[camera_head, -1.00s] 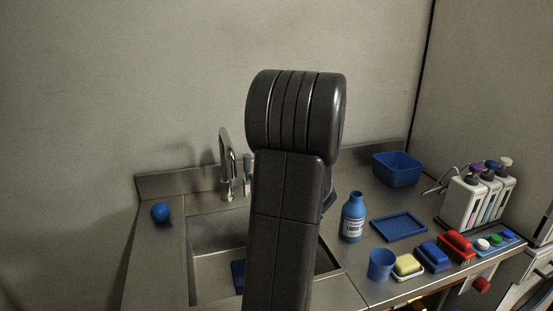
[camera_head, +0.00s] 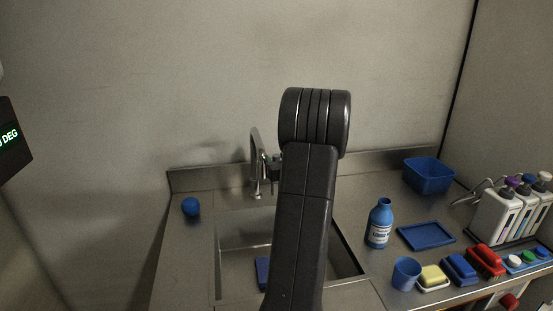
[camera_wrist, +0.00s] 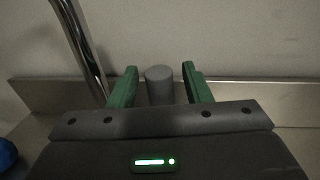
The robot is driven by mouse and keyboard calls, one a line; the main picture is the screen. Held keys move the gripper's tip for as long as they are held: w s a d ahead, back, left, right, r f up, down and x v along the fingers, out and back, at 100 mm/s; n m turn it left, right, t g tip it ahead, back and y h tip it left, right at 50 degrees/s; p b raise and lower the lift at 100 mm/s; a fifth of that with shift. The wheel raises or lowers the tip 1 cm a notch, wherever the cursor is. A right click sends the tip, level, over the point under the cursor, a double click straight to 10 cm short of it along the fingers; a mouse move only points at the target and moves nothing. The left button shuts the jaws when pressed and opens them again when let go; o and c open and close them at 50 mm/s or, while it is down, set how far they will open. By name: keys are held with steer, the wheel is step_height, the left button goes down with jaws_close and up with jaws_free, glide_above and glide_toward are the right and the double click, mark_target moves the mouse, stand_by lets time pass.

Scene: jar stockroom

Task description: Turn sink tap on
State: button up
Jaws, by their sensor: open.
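The sink tap's curved chrome spout (camera_head: 256,165) stands at the back of the sink; it also shows in the wrist view (camera_wrist: 82,50) to the left of my gripper. In the wrist view a grey cylinder, seemingly the tap's handle (camera_wrist: 159,84), stands between the two green fingers of my gripper (camera_wrist: 160,82). The fingers are open, with a gap on each side of the handle. In the head view only a small dark part of my gripper (camera_head: 273,163) shows beside the spout; my arm hides the rest and most of the handle.
A blue ball (camera_head: 191,206) lies left of the sink basin (camera_head: 240,240). A blue bottle (camera_head: 379,224), blue tray (camera_head: 426,236), blue cup (camera_head: 406,273) and blue tub (camera_head: 428,175) stand on the right counter. The back wall is close behind the tap.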

jaws_close()
steer(key=shift+s+f+b, duration=0.15)
steer(key=shift+f+b, duration=0.1)
steer(key=shift+b, duration=0.85)
steer(key=shift+s+f+b, duration=0.1)
steer(key=shift+b, duration=0.55)
steer(key=s+t+y+b, duration=0.1)
steer(key=t+b, duration=0.1)
steer(key=b, duration=0.6)
steer(key=s+f+n+t+y+b, duration=0.1)
steer(key=s+t+b, duration=0.1)
steer(key=b, duration=0.7)
steer(key=s+d+f+n+t+y+b, duration=0.1)
steer(key=s+t+b, duration=0.1)
steer(key=b, duration=0.6)
steer(key=shift+s+f+t+y+b, duration=0.1)
steer(key=shift+f+t+y+b, duration=0.1)
steer(key=shift+t+y+b, duration=0.2)
steer(key=shift+s, duration=0.1)
